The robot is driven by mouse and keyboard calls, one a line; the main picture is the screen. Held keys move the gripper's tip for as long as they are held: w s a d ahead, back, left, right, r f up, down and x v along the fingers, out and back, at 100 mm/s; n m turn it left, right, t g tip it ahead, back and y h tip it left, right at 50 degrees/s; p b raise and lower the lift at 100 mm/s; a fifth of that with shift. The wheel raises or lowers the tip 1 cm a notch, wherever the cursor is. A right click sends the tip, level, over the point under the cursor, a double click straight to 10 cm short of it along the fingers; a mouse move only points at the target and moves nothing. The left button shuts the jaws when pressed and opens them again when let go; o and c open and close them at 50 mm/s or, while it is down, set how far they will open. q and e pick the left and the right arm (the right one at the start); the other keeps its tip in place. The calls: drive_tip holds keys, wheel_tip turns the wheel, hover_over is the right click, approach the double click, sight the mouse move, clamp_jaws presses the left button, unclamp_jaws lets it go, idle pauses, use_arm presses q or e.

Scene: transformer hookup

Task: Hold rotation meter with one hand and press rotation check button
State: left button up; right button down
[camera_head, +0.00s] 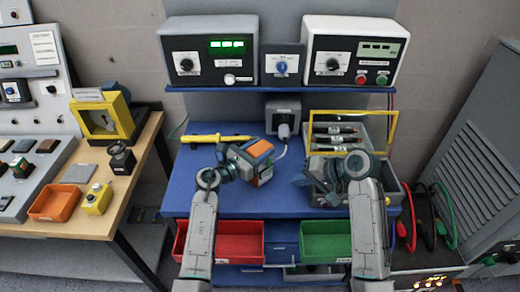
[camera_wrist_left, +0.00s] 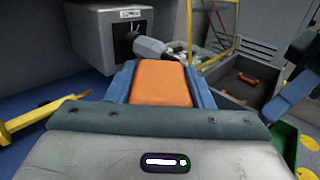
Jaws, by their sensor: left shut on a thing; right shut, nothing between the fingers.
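A yellow tool (camera_head: 215,138) lies left of the meter. A grey socket box (camera_head: 283,112) with a plug and cable stands behind it. A yellow-framed grey case (camera_head: 340,135) holds several probes at right. Red (camera_head: 235,240) and green (camera_head: 325,240) bins sit at the front edge.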

use_arm(q)
drive_tip(key=o, duration=1.3)
